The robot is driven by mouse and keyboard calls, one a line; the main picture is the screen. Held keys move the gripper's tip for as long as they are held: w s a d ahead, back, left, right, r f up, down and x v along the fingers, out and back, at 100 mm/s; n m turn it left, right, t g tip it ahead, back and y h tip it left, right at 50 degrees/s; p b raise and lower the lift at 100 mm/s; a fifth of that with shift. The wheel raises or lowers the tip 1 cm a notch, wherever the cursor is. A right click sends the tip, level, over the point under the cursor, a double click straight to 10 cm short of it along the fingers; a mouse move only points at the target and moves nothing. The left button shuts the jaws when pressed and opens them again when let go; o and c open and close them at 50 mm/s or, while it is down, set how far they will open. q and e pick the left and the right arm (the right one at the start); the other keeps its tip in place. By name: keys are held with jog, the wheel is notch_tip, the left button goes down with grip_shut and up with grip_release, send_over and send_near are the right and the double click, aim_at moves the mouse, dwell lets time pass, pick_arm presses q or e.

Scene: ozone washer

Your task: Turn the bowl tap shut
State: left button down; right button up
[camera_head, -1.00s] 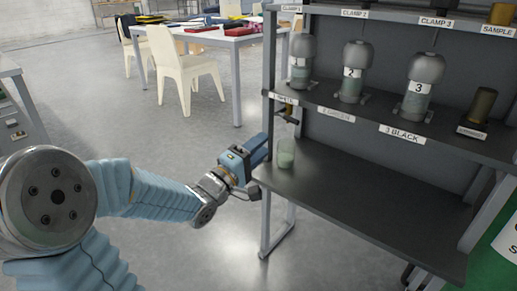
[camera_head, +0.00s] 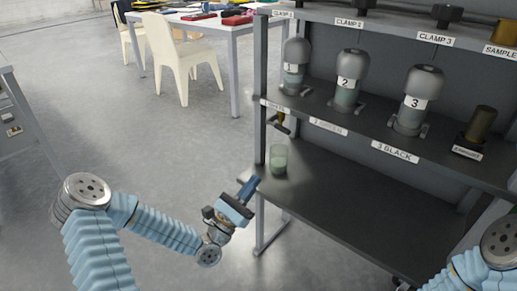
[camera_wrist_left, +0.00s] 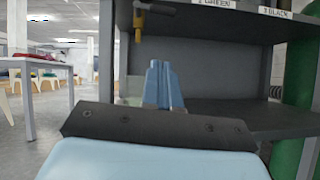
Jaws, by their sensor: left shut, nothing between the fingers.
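The brass tap (camera_head: 281,120) hangs under the left end of the middle shelf, partly hidden by the shelf's edge and label. It also shows at the top of the left wrist view (camera_wrist_left: 139,24). A glass (camera_head: 278,161) with pale green liquid stands on the lower shelf below the tap. In the wrist view the glass (camera_wrist_left: 133,88) is partly behind my fingers. My left gripper (camera_head: 254,182) is shut and empty, low and in front of the shelf's left corner, apart from the tap and glass. My right gripper is out of view; only part of that arm shows.
Bowls numbered 2 and 3 (camera_head: 349,80) and another sit on the middle shelf (camera_head: 330,108), with a brass cylinder (camera_head: 481,124) at right. The lower shelf (camera_head: 370,205) is bare right of the glass. A frame post (camera_head: 260,90) stands left of the tap. Chairs and a table are behind.

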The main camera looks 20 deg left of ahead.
pick_arm(q)
jog(key=s+r+p+x, duration=0.1)
jog(key=r+p+x, duration=0.1)
jog(key=x, duration=1)
jog(key=shift+r+p, duration=0.3)
jog(key=shift+p, duration=0.2)
jog(key=shift+d, duration=0.1)
